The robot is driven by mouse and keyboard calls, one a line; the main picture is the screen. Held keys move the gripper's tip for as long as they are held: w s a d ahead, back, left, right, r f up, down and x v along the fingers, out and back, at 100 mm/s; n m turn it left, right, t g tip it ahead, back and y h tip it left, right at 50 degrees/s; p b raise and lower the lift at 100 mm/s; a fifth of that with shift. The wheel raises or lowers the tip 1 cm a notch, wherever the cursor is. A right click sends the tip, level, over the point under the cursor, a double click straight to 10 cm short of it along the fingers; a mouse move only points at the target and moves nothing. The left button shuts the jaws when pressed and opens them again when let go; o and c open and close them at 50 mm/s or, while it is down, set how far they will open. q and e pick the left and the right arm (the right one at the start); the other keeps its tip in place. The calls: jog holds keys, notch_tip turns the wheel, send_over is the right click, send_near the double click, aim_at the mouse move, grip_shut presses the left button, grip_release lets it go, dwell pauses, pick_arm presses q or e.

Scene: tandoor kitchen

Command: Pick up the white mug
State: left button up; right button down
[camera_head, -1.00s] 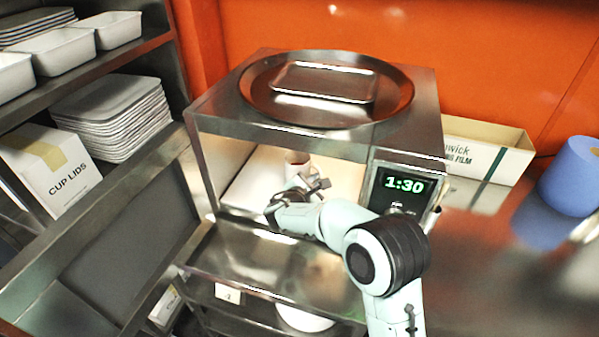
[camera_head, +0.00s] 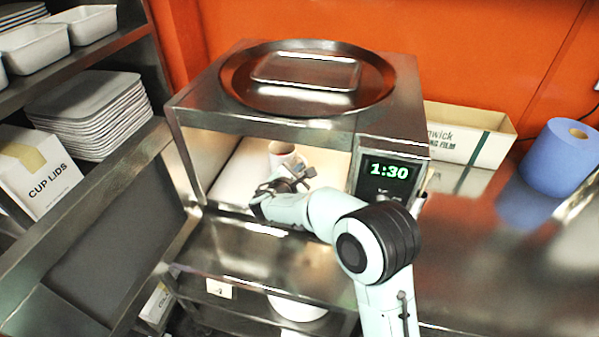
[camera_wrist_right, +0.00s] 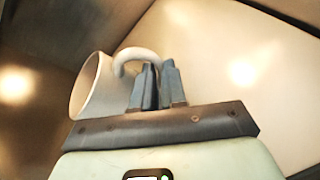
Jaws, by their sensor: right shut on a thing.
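The white mug (camera_head: 281,152) is inside the open microwave, in its lit cavity. Its brownish inside shows at the top in the head view, and its lower part is partly hidden by my gripper. In the right wrist view the mug (camera_wrist_right: 91,88) is at the left, its handle curving over to my fingers. My right gripper (camera_head: 300,176) reaches into the microwave from the front. In the wrist view its fingers (camera_wrist_right: 153,84) are shut on the mug's handle. I cannot tell whether the mug touches the cavity floor. My left gripper is not in view.
The microwave (camera_head: 190,109) carries a round tray (camera_head: 240,95) with a smaller tray on top. Its clock panel (camera_head: 388,172) is right of the opening. A film box (camera_head: 462,143) and blue roll (camera_head: 556,160) stand to the right. A shelf with plates (camera_head: 95,110) is at left.

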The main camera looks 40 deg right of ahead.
notch_tip(320, 180, up, 7)
jog(key=s+a+b, duration=0.2)
jog(key=s+a, duration=1)
jog(key=a, duration=0.3)
jog(key=shift+f, duration=0.3)
jog(key=shift+s+a, duration=0.1)
jog(key=shift+a, duration=0.05)
dwell(0.5)
